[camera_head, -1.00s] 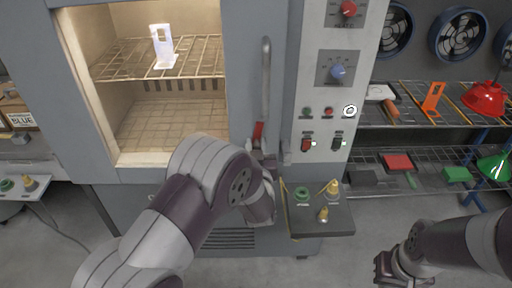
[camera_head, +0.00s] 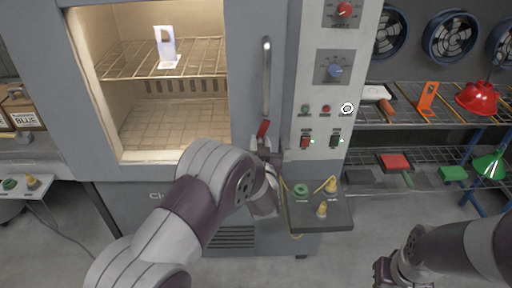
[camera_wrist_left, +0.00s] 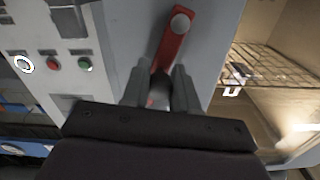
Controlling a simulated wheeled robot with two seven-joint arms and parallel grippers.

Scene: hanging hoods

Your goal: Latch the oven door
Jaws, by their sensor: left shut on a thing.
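The oven door (camera_head: 82,90) is grey, with a large opening or window showing the lit inside. I cannot tell from here whether it sits fully flush. A vertical metal handle (camera_head: 266,78) runs along its right side. Below the handle is a red latch lever (camera_head: 263,128), tilted with its upper end to the right. In the left wrist view the red lever (camera_wrist_left: 174,40) slants, with a round pivot at its upper end. My left gripper (camera_head: 263,148) is shut on the lever's lower part, between its fingers (camera_wrist_left: 160,88). My right gripper (camera_head: 383,270) hangs low at right, away from the oven.
The control panel (camera_head: 300,75) with knobs and switches stands right of the latch. A small shelf (camera_head: 322,212) with buttons juts out below it. Wire racks (camera_head: 425,160) with red, orange and green items stand at right. A white bracket (camera_head: 167,48) sits on the oven rack.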

